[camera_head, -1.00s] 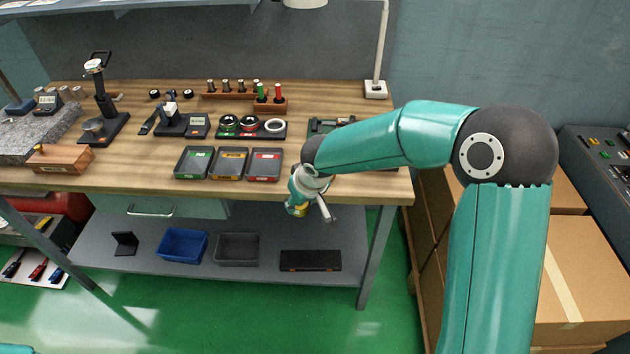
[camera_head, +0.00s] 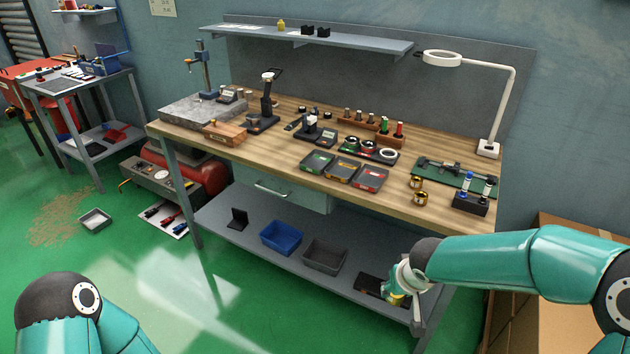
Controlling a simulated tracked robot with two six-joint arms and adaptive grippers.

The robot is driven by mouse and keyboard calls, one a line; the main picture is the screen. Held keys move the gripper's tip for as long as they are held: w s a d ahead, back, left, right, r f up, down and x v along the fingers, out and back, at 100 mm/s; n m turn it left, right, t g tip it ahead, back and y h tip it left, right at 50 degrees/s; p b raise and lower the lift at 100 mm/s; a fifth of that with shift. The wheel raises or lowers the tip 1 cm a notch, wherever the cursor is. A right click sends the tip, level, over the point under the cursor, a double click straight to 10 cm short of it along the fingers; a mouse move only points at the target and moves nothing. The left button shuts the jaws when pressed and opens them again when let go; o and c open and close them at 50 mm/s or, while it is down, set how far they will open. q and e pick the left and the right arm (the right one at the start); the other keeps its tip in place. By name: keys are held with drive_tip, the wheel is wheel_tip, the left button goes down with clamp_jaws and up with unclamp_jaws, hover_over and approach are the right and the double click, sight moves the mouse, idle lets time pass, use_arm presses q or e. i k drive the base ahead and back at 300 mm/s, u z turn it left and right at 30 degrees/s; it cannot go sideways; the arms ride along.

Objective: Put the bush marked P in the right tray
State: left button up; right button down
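Two small brass-coloured bushes stand on the right part of the bench, a rear one (camera_head: 417,183) and a front one (camera_head: 420,198). Any letter on them is too small to read. Three shallow trays lie to their left: one with a green label (camera_head: 317,162), one with a yellow label (camera_head: 342,171) and one with a red label (camera_head: 370,179). My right gripper (camera_head: 417,322) hangs in front of the bench's right end, below the top and away from the bushes. Its fingers are too small to judge. My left arm shows at bottom left; its gripper is out of view.
A dark block with blue-topped pins (camera_head: 470,203) and a green mat with a caliper (camera_head: 447,172) are right of the bushes. A ring stand (camera_head: 368,149) is behind the trays. A lamp (camera_head: 488,148) stands at the back right. The lower shelf holds a blue bin (camera_head: 281,238).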

sight(318, 163)
drive_tip(key=k, duration=0.7)
drive_tip(key=u, duration=0.45)
drive_tip(key=i, duration=0.7)
drive_tip(key=u, duration=0.7)
drive_tip(key=i, duration=0.95)
drive_tip(key=z, duration=0.7)
drive_tip(key=i, duration=0.45)
drive_tip(key=z, duration=0.4)
drive_tip(key=k, duration=0.9)
drive_tip(key=z, duration=0.2)
drive_tip(key=i, duration=0.9)
drive_tip(key=u, duration=0.1)
